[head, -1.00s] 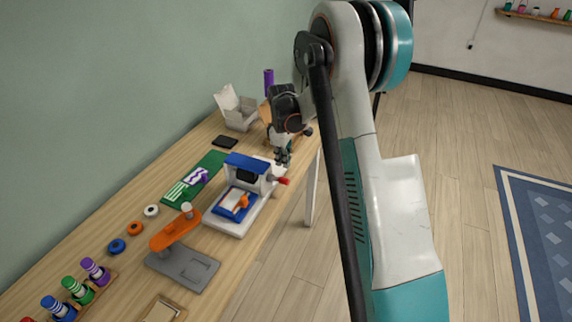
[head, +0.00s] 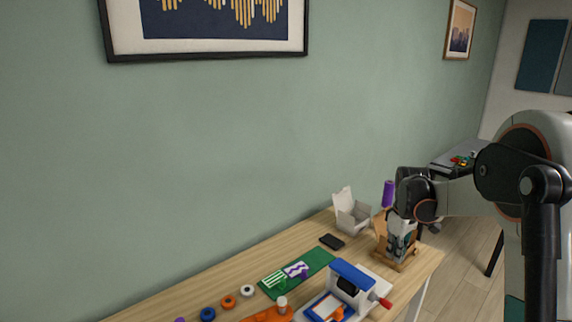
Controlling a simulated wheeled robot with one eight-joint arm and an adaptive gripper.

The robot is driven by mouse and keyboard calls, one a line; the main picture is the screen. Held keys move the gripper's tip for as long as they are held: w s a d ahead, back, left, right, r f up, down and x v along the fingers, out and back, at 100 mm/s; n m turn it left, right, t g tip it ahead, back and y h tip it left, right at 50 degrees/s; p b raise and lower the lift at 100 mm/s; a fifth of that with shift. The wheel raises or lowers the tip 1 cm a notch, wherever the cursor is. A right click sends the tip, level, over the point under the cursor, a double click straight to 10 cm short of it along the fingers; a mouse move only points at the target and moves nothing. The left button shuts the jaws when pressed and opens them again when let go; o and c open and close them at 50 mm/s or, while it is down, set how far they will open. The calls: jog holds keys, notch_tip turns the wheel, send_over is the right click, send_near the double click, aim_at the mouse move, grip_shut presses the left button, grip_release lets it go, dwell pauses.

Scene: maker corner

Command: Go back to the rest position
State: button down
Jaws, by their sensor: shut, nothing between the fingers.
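My gripper (head: 400,252) is at the far right end of the workbench (head: 225,276), pointing down, shut and empty. It hangs in front of a wooden stand (head: 381,247), hiding part of it; I cannot tell whether they touch. My arm reaches in from the right side of the view.
A press with a blue top (head: 352,273) and red handle stands at the front edge. Behind it are a green mat (head: 318,262), a black slab (head: 332,241), an open white box (head: 352,216) and a purple spool (head: 388,192). Tape rings lie left. Floor (head: 462,262) shows right.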

jog(key=s+a+r+m+t, duration=0.2)
jog(key=s+a+r, duration=0.45)
jog(key=s, duration=0.45)
jog(key=s+a+r+m+t, duration=0.25)
jog(key=s+a+r, duration=0.4)
jog(key=s, duration=0.45)
jog(key=s+a+f+m+t, duration=0.1)
jog(key=s+a+f+m, duration=0.1)
jog(key=s, duration=0.7)
jog(key=shift+s+a+f+t, duration=0.15)
jog(key=shift+a+f+t, duration=0.2)
jog(key=shift+a, duration=0.05)
